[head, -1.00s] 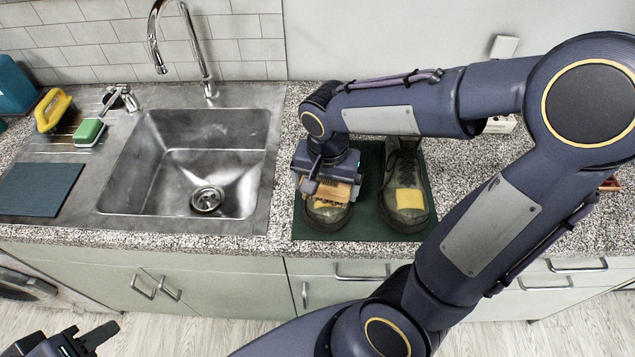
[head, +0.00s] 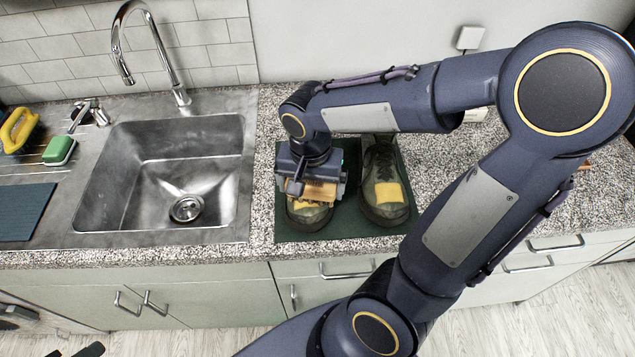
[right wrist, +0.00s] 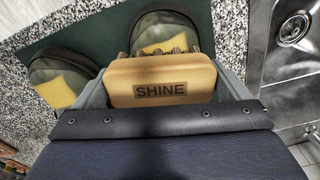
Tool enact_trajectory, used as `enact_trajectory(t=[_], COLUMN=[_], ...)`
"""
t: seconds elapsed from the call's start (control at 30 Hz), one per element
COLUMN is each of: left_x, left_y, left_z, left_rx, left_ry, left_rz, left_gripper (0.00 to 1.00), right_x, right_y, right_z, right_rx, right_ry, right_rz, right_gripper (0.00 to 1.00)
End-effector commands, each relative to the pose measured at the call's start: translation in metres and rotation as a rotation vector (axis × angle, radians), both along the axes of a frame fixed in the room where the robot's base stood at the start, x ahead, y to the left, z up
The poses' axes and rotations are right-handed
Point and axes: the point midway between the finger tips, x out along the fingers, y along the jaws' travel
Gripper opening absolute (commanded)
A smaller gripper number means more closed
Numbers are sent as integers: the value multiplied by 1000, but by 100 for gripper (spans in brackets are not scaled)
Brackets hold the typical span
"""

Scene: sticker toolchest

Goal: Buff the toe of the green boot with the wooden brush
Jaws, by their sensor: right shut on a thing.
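Two olive-green boots stand side by side, toes toward me. The left boot (head: 309,217) and the right boot (head: 386,210) each carry a yellow patch on the toe. My right gripper (head: 312,182) is shut on the wooden brush (head: 322,192), over the left boot's toe and partly hiding it. In the right wrist view the brush (right wrist: 160,85) shows a "SHINE" label, its bristles toward that boot (right wrist: 165,30); the other boot (right wrist: 65,70) is beside it. I cannot tell whether the bristles touch.
The boots stand on a dark green mat (head: 345,228) on the speckled counter (head: 262,200). A steel sink (head: 165,180) with a tall faucet (head: 150,45) is to the left.

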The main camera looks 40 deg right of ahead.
Motion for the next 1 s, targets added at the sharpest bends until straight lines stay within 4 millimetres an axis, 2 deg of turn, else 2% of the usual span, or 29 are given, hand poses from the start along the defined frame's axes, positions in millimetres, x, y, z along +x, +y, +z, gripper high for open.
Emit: enact_trajectory(t=[0.63,1.0], left_x=[0,0], left_y=[0,0], left_z=[-5,-2], left_rx=[0,0], left_ry=[0,0], left_rz=[0,0], left_gripper=[36,36], right_x=[17,7], right_y=[29,11], right_z=[-1,1], right_rx=[1,2], right_ry=[-3,-3], right_rz=[1,-2], right_gripper=[77,77])
